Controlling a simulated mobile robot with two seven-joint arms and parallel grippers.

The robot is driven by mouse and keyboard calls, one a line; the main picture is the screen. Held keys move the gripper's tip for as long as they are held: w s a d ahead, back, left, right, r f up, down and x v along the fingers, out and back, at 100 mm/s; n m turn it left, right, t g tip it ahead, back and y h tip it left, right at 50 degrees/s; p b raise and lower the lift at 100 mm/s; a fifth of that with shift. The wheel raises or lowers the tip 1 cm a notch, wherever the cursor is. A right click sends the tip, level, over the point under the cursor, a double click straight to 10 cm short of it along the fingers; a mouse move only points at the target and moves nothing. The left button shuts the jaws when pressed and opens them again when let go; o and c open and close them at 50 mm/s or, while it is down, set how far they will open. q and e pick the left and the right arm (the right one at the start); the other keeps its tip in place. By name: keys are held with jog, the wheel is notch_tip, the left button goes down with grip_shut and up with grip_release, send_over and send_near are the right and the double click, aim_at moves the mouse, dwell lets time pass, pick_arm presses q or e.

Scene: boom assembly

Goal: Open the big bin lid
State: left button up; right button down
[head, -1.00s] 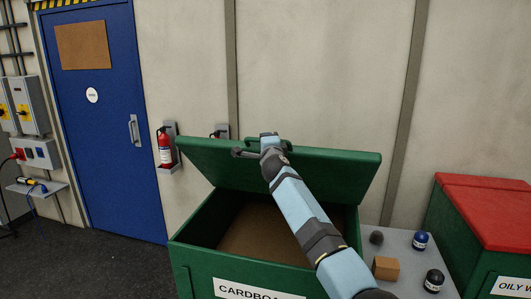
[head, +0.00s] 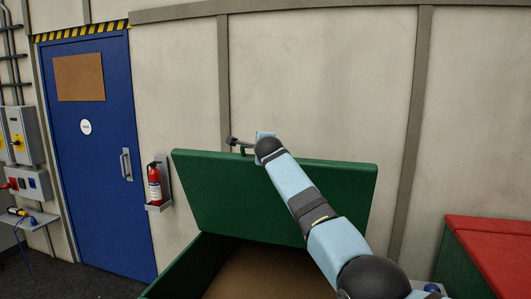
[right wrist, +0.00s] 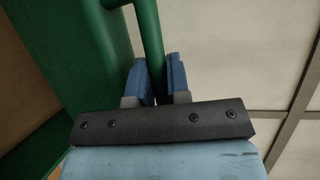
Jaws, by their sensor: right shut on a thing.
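The big green bin lid (head: 270,192) is raised steeply at the back of the green bin (head: 177,272). The bin is open and its brown inside (head: 265,272) shows. My right arm reaches over the bin to the lid's top edge. In the right wrist view, my right gripper (right wrist: 161,75) is shut on the green lid handle (right wrist: 147,35), with a blue finger on each side of the bar. The lid's edge (right wrist: 108,50) runs beside it. In the head view the handle is mostly hidden behind my wrist. My left gripper is not in view.
A red-lidded bin (head: 490,240) stands at the right. A fire extinguisher (head: 154,184) hangs on the wall left of the lid, near the blue door (head: 92,150). The wall (head: 320,80) is close behind the lid.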

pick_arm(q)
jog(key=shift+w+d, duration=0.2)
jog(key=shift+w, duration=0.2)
pick_arm(e)
jog(key=shift+w+d, duration=0.2)
jog(key=shift+w, duration=0.2)
jog(key=c, duration=1.1)
grip_release()
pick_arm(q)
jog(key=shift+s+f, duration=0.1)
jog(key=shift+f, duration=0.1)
pick_arm(e)
jog(key=shift+s, duration=0.15)
jog(key=shift+s+b, duration=0.55)
pick_arm(q)
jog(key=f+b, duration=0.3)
jog(key=b, duration=0.1)
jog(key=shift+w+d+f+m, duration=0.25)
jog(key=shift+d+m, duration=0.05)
pick_arm(e)
jog(key=s+d+r, duration=0.1)
jog(key=s+r, duration=0.2)
jog(key=s, duration=0.9)
jog(key=shift+d, duration=0.1)
